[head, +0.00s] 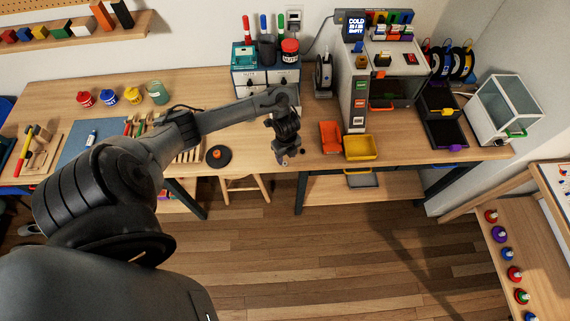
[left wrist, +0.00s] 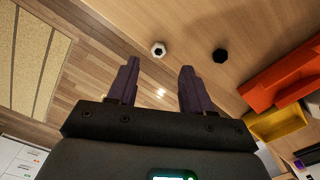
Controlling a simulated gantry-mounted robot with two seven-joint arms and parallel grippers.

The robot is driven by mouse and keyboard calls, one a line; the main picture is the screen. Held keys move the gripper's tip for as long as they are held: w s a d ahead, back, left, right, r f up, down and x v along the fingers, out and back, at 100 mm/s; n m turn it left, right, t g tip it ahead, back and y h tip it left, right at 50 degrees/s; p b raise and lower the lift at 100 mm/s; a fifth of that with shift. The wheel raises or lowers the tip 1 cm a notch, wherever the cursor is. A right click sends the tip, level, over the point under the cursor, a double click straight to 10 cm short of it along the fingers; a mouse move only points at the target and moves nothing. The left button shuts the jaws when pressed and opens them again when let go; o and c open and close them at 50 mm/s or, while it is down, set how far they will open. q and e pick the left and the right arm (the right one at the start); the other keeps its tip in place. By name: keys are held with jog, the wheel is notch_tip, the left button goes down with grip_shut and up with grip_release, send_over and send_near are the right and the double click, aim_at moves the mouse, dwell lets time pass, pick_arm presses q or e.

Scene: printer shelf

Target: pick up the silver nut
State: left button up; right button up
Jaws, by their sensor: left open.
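The silver nut (left wrist: 158,49), a small pale ring with a dark hole, lies on the wooden table in the left wrist view. It shows between and just beyond the fingertips of my left gripper (left wrist: 160,68). The gripper is open, with nothing between its fingers. A black nut (left wrist: 220,55) lies to the right of the silver one, apart from it. In the head view my left gripper (head: 288,158) points down over the table's front edge area, left of the orange bin. I cannot make out the silver nut there. My right gripper is not in view.
An orange bin (head: 330,138) and a yellow bin (head: 360,148) stand right of the gripper. The printer (head: 360,80) stands behind them. A black disc with an orange knob (head: 218,156) lies to the left. The table's front edge is close.

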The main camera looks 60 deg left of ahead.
aim_at(286, 164)
pick_arm(q)
jog(key=shift+s+f, duration=0.1)
jog(key=shift+f, duration=2.15)
jog(key=shift+c, duration=0.3)
grip_shut()
